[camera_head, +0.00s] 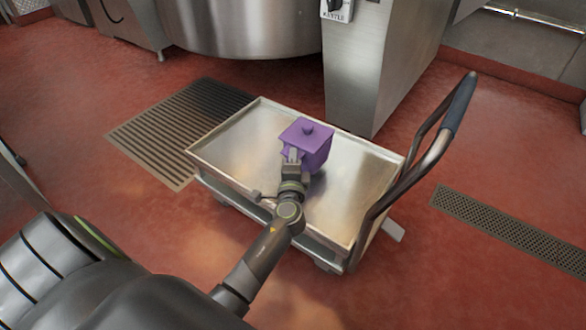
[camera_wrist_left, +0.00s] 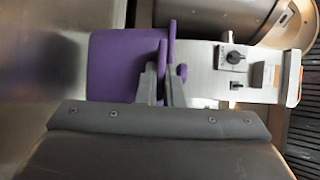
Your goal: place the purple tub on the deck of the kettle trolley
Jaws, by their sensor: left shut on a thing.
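The purple tub (camera_head: 316,150) has a lid with a round knob and shows upright over the middle of the trolley deck (camera_head: 236,146) in the head view. My left gripper (camera_head: 292,157) is shut on its near side. In the left wrist view the tub (camera_wrist_left: 108,66) lies between and left of the fingers of my left gripper (camera_wrist_left: 160,85). The fingers hide part of it. I cannot tell whether the tub's base touches the deck. My right gripper is not in view.
The trolley's push handle (camera_head: 424,165) rises at the right end of the deck. The steel kettle (camera_head: 240,28) and its control pillar (camera_head: 365,70) stand behind the trolley. Floor grates lie at left (camera_head: 150,145) and right (camera_head: 515,225). The deck is bare around the tub.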

